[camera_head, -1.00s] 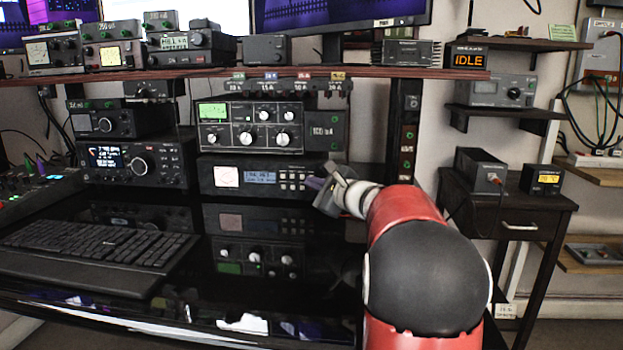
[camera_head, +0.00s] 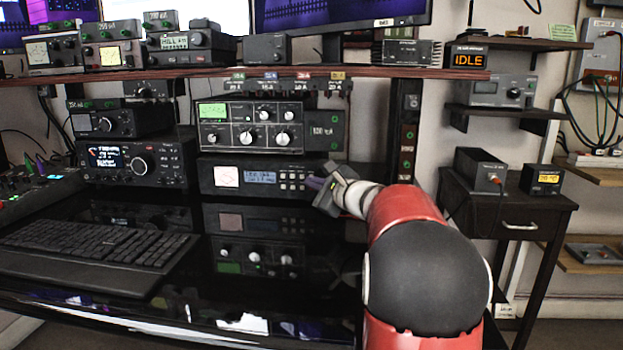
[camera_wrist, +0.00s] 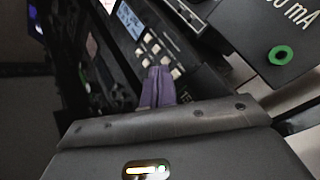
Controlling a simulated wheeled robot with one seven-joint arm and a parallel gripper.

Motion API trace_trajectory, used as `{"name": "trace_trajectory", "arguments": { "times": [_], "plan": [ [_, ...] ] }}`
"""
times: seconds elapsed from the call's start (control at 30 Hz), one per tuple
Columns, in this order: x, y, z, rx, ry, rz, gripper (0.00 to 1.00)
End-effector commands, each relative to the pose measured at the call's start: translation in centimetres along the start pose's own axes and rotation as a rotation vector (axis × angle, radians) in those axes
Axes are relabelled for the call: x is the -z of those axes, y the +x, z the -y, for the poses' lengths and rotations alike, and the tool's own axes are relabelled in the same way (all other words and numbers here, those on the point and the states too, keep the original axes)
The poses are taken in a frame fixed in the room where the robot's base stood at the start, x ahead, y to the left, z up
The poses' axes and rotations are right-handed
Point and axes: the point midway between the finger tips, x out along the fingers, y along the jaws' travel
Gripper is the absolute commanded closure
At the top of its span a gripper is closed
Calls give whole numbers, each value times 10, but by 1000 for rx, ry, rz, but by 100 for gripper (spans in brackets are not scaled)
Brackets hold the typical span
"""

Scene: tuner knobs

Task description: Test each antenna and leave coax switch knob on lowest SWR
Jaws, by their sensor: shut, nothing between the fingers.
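My gripper (camera_head: 316,184) is at the right end of the lower black unit (camera_head: 208,178), which has a white meter, a blue display and a keypad. In the wrist view my purple fingertips (camera_wrist: 158,84) are together and empty, close over or against the keypad buttons (camera_wrist: 158,45); I cannot tell whether they touch. Above that unit sits a tuner (camera_head: 222,137) with a green-lit meter and several white-capped knobs. I cannot make out which knob is the coax switch or read any SWR value. A display reading IDLE (camera_head: 468,61) stands on the upper right shelf.
A dark box reading mA (camera_head: 326,131), with a green jack, stands right of the tuner. Radios (camera_head: 135,163) stand to the left. A keyboard (camera_head: 95,245) lies on the glossy black desk. A shelf (camera_head: 200,73) with more equipment runs above.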

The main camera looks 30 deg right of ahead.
Motion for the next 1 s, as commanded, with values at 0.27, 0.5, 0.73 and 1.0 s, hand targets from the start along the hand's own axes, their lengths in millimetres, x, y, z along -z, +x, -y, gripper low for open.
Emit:
{"name": "trace_trajectory", "arguments": {
  "times": [0.27, 0.5, 0.73, 1.0],
  "plan": [
    [0, 0, 0, 0, 0, 0, 100],
    [0, 0, 0, 0, 0, 0, 100],
    [3, 3, 2, 0, -1, 0, 100],
    [4, 6, 4, 0, 1, -1, 100]
  ]
}}
